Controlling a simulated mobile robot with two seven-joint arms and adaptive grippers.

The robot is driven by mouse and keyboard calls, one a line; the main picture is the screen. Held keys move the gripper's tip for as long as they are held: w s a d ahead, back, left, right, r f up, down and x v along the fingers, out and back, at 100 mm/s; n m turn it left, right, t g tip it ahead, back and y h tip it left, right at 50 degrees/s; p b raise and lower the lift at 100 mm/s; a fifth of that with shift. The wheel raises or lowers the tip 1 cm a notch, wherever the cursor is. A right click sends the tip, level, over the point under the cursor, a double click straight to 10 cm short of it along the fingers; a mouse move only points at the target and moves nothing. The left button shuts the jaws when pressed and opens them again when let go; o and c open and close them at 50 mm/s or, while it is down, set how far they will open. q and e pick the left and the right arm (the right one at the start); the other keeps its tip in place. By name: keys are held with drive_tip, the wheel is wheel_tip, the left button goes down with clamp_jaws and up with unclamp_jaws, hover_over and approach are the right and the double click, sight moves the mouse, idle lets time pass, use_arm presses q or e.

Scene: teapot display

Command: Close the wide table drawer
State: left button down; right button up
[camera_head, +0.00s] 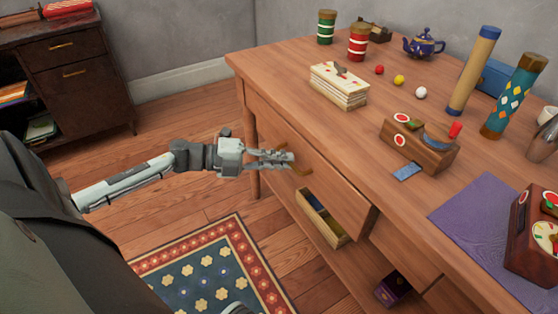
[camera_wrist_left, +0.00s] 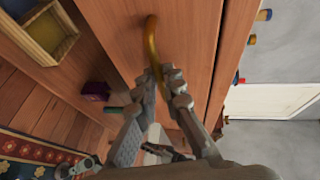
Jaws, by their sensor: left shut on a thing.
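The wide table drawer (camera_head: 335,194) is in the long side of the wooden table. Its front stands out a little from the table, so it is partly open. A curved brass handle (camera_head: 306,168) sits on its front; it also shows in the left wrist view (camera_wrist_left: 151,40). My left gripper (camera_head: 288,159) reaches in from the left at the handle. In the left wrist view its fingers (camera_wrist_left: 163,76) are closed around the lower end of the handle. The drawer's inside is hidden.
The tabletop (camera_head: 300,60) carries cards, canisters, balls and a teapot. Below the drawer are an open wooden box (camera_head: 322,217) and a purple box (camera_head: 392,289). A dark cabinet (camera_head: 75,75) stands at the back left. A patterned rug (camera_head: 210,265) lies on the floor.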

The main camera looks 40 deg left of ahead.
sight(297, 155)
use_arm(q)
drive_tip(key=w, duration=0.1)
drive_tip(key=w+d, duration=0.1)
drive_tip(key=shift+w, duration=0.35)
drive_tip(key=shift+w+d, duration=0.1)
drive_tip(key=shift+w, duration=0.15)
drive_tip(key=shift+r, duration=0.1)
use_arm(e)
wheel_tip(297, 155, up, 2)
drive_tip(key=shift+r, duration=0.25)
use_arm(q)
drive_tip(key=c, duration=1.6)
unclamp_jaws()
drive_tip(key=shift+w+d, duration=0.1)
drive_tip(key=shift+w, duration=0.05)
use_arm(e)
drive_tip(key=shift+d+f, duration=0.1)
drive_tip(key=shift+d, duration=0.05)
use_arm(q)
drive_tip(key=v, duration=1.2)
